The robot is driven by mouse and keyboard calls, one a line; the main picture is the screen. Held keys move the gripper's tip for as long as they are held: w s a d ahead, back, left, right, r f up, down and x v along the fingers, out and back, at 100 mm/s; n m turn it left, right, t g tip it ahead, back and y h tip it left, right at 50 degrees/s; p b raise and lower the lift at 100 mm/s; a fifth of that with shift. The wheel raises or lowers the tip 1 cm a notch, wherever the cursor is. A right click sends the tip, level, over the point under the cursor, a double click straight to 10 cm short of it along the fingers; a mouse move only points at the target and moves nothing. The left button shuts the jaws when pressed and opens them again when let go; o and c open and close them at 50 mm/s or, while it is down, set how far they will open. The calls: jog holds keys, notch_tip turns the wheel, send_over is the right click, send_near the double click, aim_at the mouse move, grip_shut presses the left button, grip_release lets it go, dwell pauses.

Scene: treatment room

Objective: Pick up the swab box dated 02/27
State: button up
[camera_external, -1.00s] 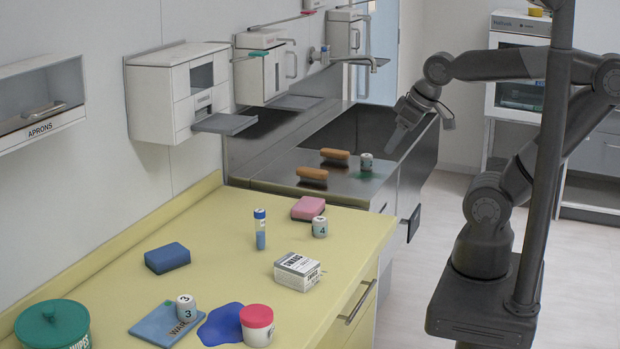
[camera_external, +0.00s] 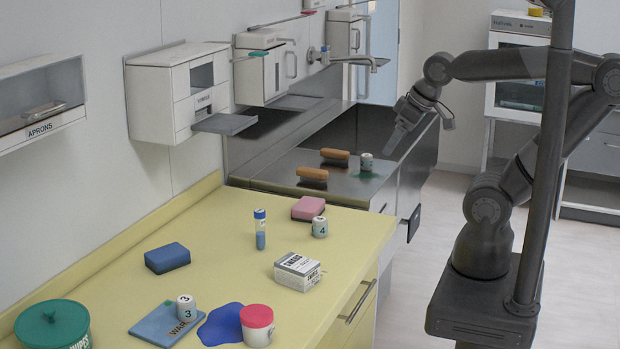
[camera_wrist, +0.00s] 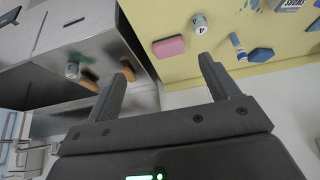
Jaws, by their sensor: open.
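A white swab box (camera_external: 298,271) with dark lettering lies on the yellow counter (camera_external: 225,240), near its right edge. I cannot read a date on it. Its lettered side also shows at the top right of the wrist view (camera_wrist: 291,5), partly cut off. My gripper (camera_external: 402,128) hangs beside the steel sink section, well apart from the box. In the wrist view my gripper (camera_wrist: 165,75) has its two fingers spread with nothing between them.
A blue puddle (camera_external: 220,324) lies by the jar. A blue sponge (camera_external: 167,258) is further left. Brushes (camera_external: 312,174) lie on the steel surface.

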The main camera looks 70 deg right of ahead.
jog(key=m+g, duration=0.2)
jog(key=g, duration=0.2)
send_near(297, 262)
jog(key=f, duration=0.3)
jog(key=w+f, duration=0.1)
jog(key=f, duration=0.6)
jog(key=shift+w+f, duration=0.1)
jog(key=shift+w, duration=0.1)
jog(key=shift+c, duration=0.3)
jog(key=c, duration=1)
